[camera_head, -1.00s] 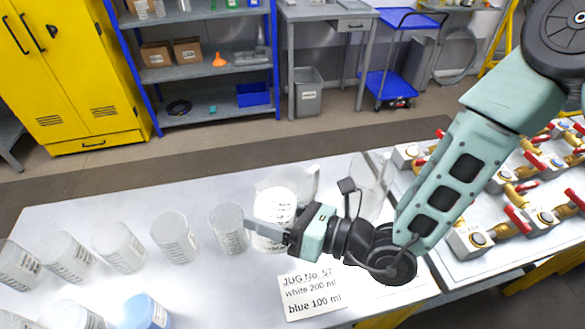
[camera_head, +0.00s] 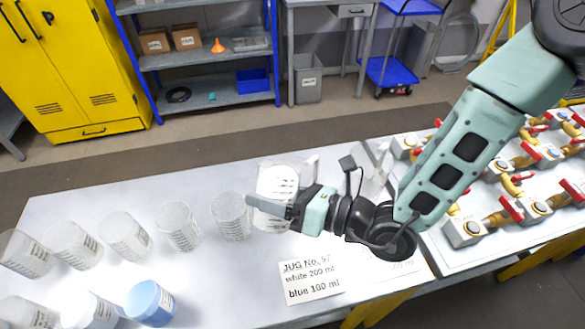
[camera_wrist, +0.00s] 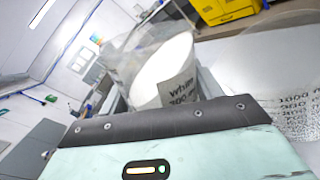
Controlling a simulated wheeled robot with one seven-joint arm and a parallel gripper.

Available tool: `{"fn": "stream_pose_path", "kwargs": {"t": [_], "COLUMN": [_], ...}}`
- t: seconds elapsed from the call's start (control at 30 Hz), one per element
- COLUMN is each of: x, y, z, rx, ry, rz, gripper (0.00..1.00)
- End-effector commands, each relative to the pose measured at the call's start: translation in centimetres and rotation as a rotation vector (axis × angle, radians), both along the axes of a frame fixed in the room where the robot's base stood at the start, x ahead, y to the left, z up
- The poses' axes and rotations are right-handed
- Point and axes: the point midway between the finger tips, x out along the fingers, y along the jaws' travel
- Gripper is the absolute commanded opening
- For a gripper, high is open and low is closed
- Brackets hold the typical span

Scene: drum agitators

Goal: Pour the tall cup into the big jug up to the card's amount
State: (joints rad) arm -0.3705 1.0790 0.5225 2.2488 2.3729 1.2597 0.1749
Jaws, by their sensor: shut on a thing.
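My gripper (camera_head: 270,205) is shut on a clear cup with white contents, the white cup (camera_head: 272,216), above the table. In the wrist view the white cup (camera_wrist: 165,75) has a label reading "white", and its contents slant inside it. The big jug (camera_head: 312,166), clear with a handle, stands behind and overlaps the cup in the head view. A clear wall with volume marks, likely the jug (camera_wrist: 292,105), fills the right of the wrist view. I cannot tell whether anything flows. The card (camera_head: 310,281) reads white 200 ml, blue 100 ml.
Several clear cups stand in a row at the left, the nearest being a cup (camera_head: 231,217) beside my gripper. A blue-filled cup (camera_head: 150,303) stands front left. Another clear vessel (camera_head: 375,172) is behind my wrist. Red-handled valves (camera_head: 510,207) fill the right-hand table.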

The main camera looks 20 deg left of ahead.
Motion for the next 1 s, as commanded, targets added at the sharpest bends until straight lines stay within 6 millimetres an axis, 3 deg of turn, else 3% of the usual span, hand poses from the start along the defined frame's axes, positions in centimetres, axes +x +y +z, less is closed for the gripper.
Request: {"fn": "stream_pose_path", "kwargs": {"t": [0.6,1.0], "x": [0.5,0.6], "y": [0.0,0.0], "z": [1.3,1.0], "rx": [0.0,-0.001], "ry": [0.067,0.111], "rz": [0.0,0.0], "gripper": [0.32,0.32]}}
